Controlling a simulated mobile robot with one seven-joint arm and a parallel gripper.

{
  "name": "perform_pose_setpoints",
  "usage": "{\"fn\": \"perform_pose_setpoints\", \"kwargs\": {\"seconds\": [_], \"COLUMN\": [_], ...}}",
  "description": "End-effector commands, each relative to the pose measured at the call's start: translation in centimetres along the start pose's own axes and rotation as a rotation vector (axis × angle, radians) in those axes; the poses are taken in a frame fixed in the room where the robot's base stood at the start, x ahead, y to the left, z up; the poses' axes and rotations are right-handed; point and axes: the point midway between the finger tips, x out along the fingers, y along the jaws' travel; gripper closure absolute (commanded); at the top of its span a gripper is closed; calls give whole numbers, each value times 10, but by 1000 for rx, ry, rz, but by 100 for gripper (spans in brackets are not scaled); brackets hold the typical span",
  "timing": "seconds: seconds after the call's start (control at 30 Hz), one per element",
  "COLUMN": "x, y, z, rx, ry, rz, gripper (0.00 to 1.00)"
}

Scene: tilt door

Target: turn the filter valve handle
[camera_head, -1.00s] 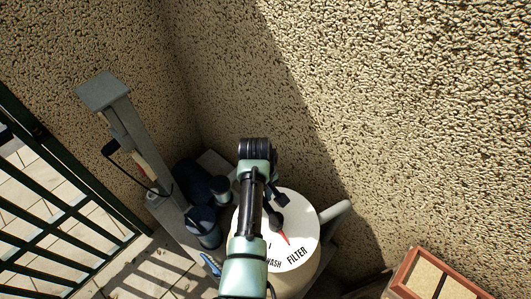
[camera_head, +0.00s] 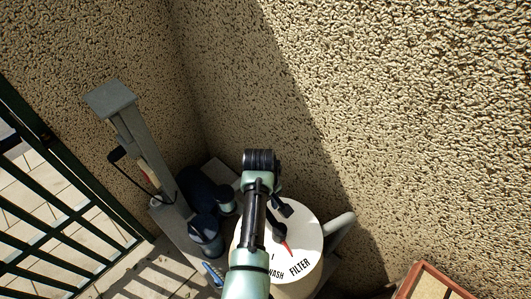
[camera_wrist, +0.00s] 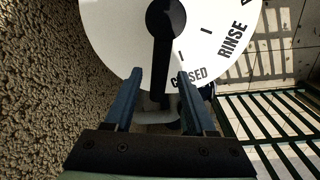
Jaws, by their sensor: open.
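The filter valve has a white round dial (camera_head: 306,245) with black lettering, on top of a pale tank. FILTER and WASH read in the head view; RINSE and CLOSED read in the wrist view. The black valve handle (camera_wrist: 162,50) runs from the central hub toward my gripper. A red pointer (camera_head: 286,246) shows on the dial near FILTER. My gripper (camera_wrist: 159,74) is open, one finger on each side of the handle's outer part, with gaps visible on both sides. In the head view my arm covers the dial's left part and much of the handle.
Rough stucco walls (camera_head: 400,130) stand close behind and to the right. A dark green barred gate (camera_head: 60,225) is at left. A grey post (camera_head: 135,130) and blue pump parts (camera_head: 205,232) stand left of the tank. A red-framed box (camera_head: 435,285) is at lower right.

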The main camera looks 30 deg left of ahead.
Motion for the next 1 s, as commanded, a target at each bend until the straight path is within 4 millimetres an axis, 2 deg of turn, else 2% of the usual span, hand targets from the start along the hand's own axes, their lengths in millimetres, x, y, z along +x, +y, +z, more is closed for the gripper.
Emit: {"fn": "perform_pose_setpoints", "kwargs": {"seconds": [0.13, 0.27, 0.7, 0.83, 1.0], "x": [-4, -16, -103, -120, -129], "y": [0, 0, 1, 0, 0], "z": [0, 0, -1, -1, 0], "rx": [1, 1, 0, 0, 0], "ry": [1, 1, 4, 2, 0], "rz": [1, 1, 4, 3, 1], "gripper": [44, 44, 44, 44, 44]}}
